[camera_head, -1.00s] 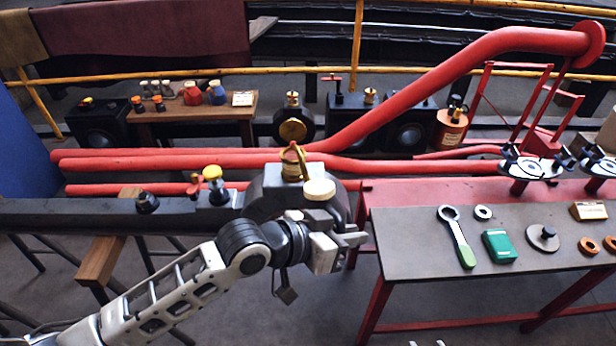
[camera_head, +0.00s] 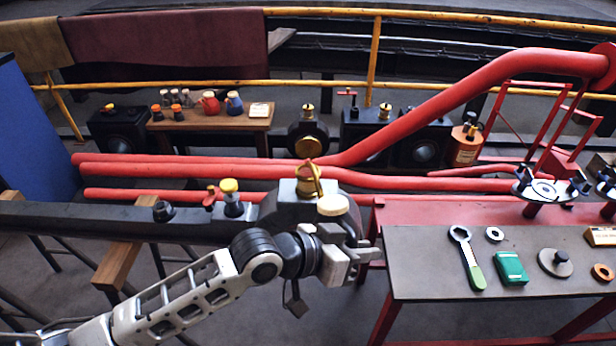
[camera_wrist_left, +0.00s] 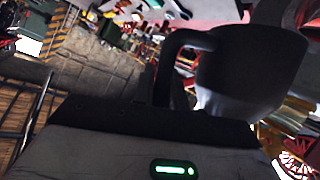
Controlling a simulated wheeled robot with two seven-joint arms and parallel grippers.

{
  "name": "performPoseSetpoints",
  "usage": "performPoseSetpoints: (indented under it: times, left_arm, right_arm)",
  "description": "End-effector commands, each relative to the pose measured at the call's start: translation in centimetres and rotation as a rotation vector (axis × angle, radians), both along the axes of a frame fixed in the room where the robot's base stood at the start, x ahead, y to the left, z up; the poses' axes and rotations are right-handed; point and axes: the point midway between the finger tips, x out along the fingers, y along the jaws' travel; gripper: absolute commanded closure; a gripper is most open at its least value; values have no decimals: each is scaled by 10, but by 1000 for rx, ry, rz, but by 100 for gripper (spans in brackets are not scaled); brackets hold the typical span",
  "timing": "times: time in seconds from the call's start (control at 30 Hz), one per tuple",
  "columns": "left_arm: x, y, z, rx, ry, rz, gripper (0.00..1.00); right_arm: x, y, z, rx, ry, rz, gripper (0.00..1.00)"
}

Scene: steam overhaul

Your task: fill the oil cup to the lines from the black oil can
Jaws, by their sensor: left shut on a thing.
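In the head view the can is hard to separate from the dark housing; a cream round top (camera_head: 333,205) shows just above the gripper. The brass oil cup (camera_head: 309,184) stands on the housing, just left of that top. Its lines and oil level are too small to read. My right gripper is out of view.
Red pipes (camera_head: 220,171) run behind the housing. The grey-topped table (camera_head: 425,275) at right holds a green-handled wrench (camera_head: 467,258), a green box (camera_head: 511,268) and rings. A yellow-topped fitting (camera_head: 230,197) and a red valve stand on the dark beam at left.

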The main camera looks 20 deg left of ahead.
Motion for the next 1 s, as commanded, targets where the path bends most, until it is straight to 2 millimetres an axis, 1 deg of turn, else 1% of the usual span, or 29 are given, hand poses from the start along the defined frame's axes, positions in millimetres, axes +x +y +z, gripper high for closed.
performPoseSetpoints:
  times: [0.33, 0.7, 1.0]
  left_arm:
    - [1, 0, 2, -2, -3, 0, 100]
    - [1, 0, 15, -29, 33, 0, 100]
    - [1, 0, 14, -32, 38, 0, 100]
  right_arm:
    - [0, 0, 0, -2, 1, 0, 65]
    - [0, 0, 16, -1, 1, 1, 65]
    - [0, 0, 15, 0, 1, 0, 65]
